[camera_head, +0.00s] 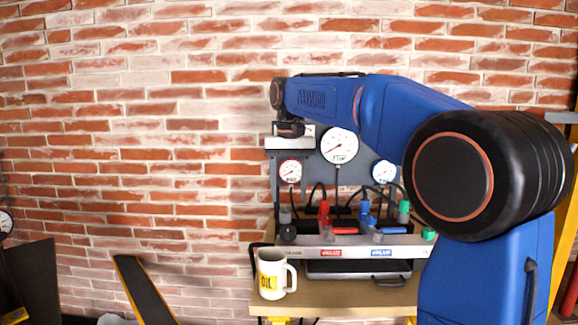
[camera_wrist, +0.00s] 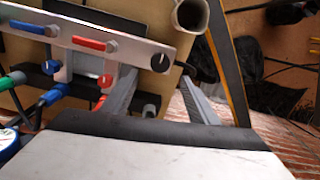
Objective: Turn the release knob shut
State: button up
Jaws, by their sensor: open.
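The release knob (camera_head: 288,232) is a round black knob at the left end of the silver valve bar (camera_head: 350,240), above a partly readable label. In the wrist view the knob (camera_wrist: 160,62) shows a pale line on its face. My gripper (camera_wrist: 158,78) is open and empty, its two grey fingers spread apart. The knob appears between and beyond the fingertips, with no contact visible. In the head view my gripper (camera_head: 290,140) hangs above the knob, in front of the gauge panel; its fingertips are hard to make out there.
A red lever (camera_head: 331,240) and a blue lever (camera_head: 393,230) sit along the bar. Hoses with coloured connectors rise behind it. A white OIL mug (camera_head: 272,275) stands on the wooden bench (camera_head: 340,298) at the front left. Gauges (camera_head: 339,145) hang on the panel behind.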

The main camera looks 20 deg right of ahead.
notch_tip(320, 180, up, 7)
dwell(0.3)
jog(key=shift+s+d+r, duration=0.1)
jog(key=s+d+f+n+t, duration=0.1)
jog(key=s+d+f+t, duration=0.1)
jog(key=s+f, duration=1.3)
jog(key=s+d+f+n+t, duration=0.1)
jog(key=s+d+f, duration=0.3)
jog(key=s+f, duration=1.2)
jog(key=shift+s+d+t, duration=0.35)
jog(key=shift+s+t, duration=0.55)
jog(key=shift+s, duration=0.3)
jog(key=shift+c, duration=0.6)
